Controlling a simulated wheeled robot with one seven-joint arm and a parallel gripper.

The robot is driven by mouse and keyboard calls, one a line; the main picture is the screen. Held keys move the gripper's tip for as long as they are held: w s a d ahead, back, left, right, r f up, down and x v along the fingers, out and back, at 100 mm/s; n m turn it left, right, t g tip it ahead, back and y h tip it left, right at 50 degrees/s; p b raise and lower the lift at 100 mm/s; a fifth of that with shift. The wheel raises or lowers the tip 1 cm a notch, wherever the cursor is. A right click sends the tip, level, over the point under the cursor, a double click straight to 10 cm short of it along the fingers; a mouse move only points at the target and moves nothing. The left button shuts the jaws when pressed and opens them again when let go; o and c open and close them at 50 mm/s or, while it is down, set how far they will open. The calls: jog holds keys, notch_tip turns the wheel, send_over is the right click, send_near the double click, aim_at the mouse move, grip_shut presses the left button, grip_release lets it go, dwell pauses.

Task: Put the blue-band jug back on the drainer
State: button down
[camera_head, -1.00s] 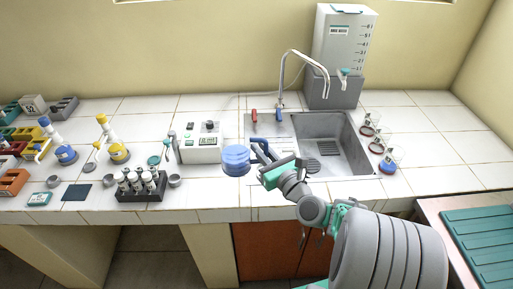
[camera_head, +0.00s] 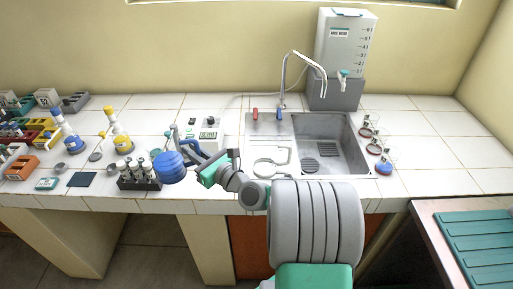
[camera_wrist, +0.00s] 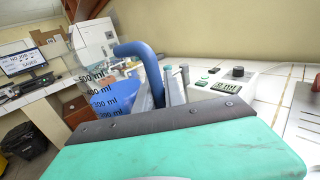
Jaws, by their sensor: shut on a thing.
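The blue-band jug (camera_head: 169,168) shows as a round blue body, held left of the sink over the front of the counter, close by the tube rack. In the wrist view it is clear with ml marks and blue in its lower part (camera_wrist: 112,100), and has a thick blue handle (camera_wrist: 140,52). My gripper (camera_head: 194,149) is shut on this handle; its fingers also show in the wrist view (camera_wrist: 166,92). The drainer (camera_head: 283,152) is the metal board left of the basin, with a ring outline and no jug on it. The jug's underside is hidden.
A rack of capped tubes (camera_head: 139,176) stands just left of the jug. A white device (camera_head: 208,133) is behind my gripper. The sink basin (camera_head: 330,145) and tap (camera_head: 284,85) lie right. Several small flasks (camera_head: 384,163) line the basin's right side.

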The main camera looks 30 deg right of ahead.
jog(key=w+d+f+m+h+b, duration=0.1)
jog(key=w+d+m+h+b, duration=0.2)
jog(key=d, duration=1.6)
jog(key=w+d+f+h+b, duration=0.2)
jog(key=d+b, duration=0.4)
jog(key=d, duration=1.3)
jog(key=shift+t, duration=0.3)
jog(key=f, duration=0.9)
jog(key=shift+s+a+f, duration=0.1)
jog(key=shift+s+f, duration=0.05)
jog(key=shift+s, duration=0.1)
jog(key=shift+f, duration=0.25)
jog(key=c, duration=1.4)
grip_release()
jog(key=shift+c, duration=0.2)
jog(key=shift+r, duration=0.2)
jog(key=s, duration=1.2)
